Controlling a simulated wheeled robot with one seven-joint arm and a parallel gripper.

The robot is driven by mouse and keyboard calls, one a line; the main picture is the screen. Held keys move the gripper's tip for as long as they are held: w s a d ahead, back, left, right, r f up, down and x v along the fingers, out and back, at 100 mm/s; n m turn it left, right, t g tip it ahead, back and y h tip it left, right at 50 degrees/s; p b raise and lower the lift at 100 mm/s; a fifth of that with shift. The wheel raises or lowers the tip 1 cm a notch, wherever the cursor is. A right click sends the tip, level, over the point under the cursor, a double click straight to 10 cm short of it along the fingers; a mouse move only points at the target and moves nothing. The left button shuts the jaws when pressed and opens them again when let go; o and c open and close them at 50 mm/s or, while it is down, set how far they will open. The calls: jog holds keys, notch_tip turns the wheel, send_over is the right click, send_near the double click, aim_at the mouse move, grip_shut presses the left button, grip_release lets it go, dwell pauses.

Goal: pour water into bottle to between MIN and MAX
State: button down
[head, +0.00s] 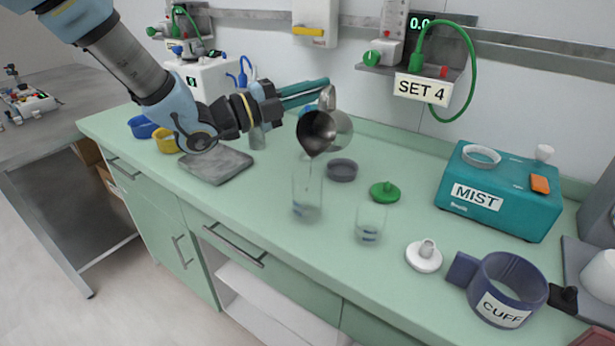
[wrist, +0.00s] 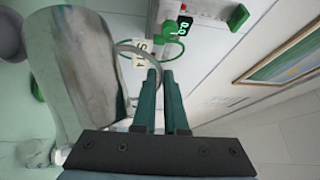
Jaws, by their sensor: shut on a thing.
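My gripper (head: 324,90) is shut on the handle of a shiny metal jug (head: 318,133). The jug is tipped over, its dark mouth facing down toward the near side. A faint thin stream seems to run from its lip into a tall clear bottle (head: 306,192) upright on the counter below. The bottle has bluish marks low on its wall; its water level and MIN and MAX lines are too blurred to read. In the wrist view, the jug (wrist: 72,75) is at the left beside my gripper's green fingers (wrist: 160,72); the bottle cannot be made out there.
A shorter clear cup (head: 370,223) stands right of the bottle. A dark round dish (head: 342,170), green cap (head: 384,191) and white cap (head: 424,257) lie nearby. A teal MIST box (head: 500,200) and CUFF ring (head: 508,287) are right. A grey pad (head: 215,166) lies left.

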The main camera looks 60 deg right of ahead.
aim_at(326, 121)
jog(key=shift+s+a+r+m+g+h+b, duration=0.15)
jog(key=shift+a+r+m+g+h+b, duration=0.15)
jog(key=shift+a+r+m+g+b, duration=0.25)
dwell(2.5)
jog(key=shift+r+p, duration=0.15)
jog(key=shift+p, duration=0.4)
jog(key=d+f+n+y+p, duration=0.1)
jog(key=d+f+n+t+y+p, duration=0.1)
jog(key=d+p, duration=0.1)
jog(key=w+d+f+n+t+y+p, duration=0.1)
jog(key=shift+d+n, duration=0.2)
jog(key=shift+n, duration=0.15)
jog(key=f, duration=0.1)
jog(key=d+f+n+y+p, duration=0.1)
jog(key=shift+w+f+t, duration=0.15)
jog(key=shift+f+t, duration=0.15)
jog(key=shift+t, duration=0.05)
jog(key=shift+d+y+p, duration=0.4)
jog(key=shift+p, duration=0.65)
jog(key=shift+w+d+f, duration=0.1)
jog(key=shift+f, duration=0.1)
jog(key=shift+r, duration=0.1)
